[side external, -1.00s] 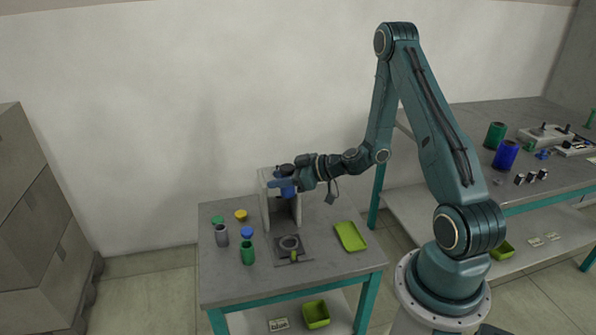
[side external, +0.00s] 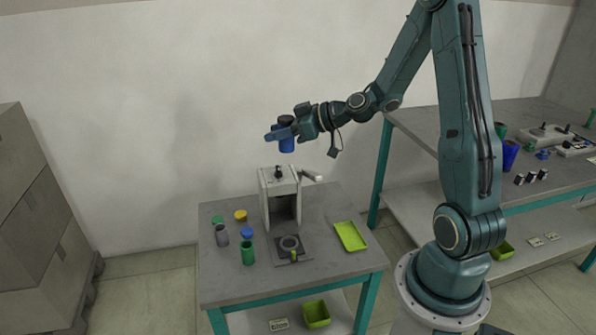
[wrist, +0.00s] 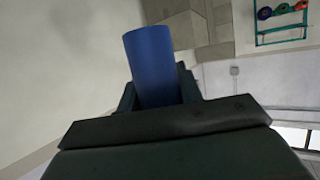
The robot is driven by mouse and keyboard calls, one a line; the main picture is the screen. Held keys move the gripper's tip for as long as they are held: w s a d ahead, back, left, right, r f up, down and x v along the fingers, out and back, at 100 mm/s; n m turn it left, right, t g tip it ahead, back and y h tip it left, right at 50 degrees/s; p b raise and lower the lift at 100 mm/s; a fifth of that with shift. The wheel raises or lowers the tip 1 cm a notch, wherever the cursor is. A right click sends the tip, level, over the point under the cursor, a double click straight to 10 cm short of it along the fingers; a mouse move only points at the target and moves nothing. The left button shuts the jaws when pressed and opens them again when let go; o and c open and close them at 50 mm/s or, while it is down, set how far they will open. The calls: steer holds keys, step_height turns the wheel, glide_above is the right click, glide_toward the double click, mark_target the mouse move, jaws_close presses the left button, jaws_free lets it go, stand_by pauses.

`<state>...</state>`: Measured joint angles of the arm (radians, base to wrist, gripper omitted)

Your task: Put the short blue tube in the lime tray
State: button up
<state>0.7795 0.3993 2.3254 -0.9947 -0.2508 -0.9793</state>
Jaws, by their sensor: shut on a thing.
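My gripper (side external: 281,133) is shut on the short blue tube (side external: 287,145), high above the table and clear of everything below. The lime tray (side external: 350,236) lies on the right side of the small table, looks empty, and is below and to the right of my gripper.
A grey box-shaped fixture (side external: 281,195) with an open front stands below my gripper. A dark square plate with a ring (side external: 290,244) lies before it. A green cup (side external: 247,253), a grey cup (side external: 221,235) and coloured caps stand at left. A lime bin (side external: 316,314) is on the lower shelf.

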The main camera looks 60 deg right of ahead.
step_height(320, 180, up, 12)
steer(key=shift+r, duration=0.15)
steer(key=shift+w+d+f+m+h, duration=0.1)
steer(key=shift+d+f+m+h, duration=0.2)
steer(key=shift+f, duration=0.25)
steer(key=s+d+f+m+g+h, duration=0.5)
steer(key=d+f+m+h, duration=0.4)
steer(key=d+m+h, duration=0.45)
steer(key=s+d+r+m+g+h, duration=0.2)
steer(key=s+r+m+g+h, duration=0.1)
steer(key=s+r+m+g, duration=0.8)
step_height(320, 180, down, 41)
steer(key=s+n, duration=0.1)
steer(key=shift+a, duration=0.15)
stand_by(0.7)
steer(key=shift+s+f, duration=0.1)
steer(key=shift+f, duration=0.05)
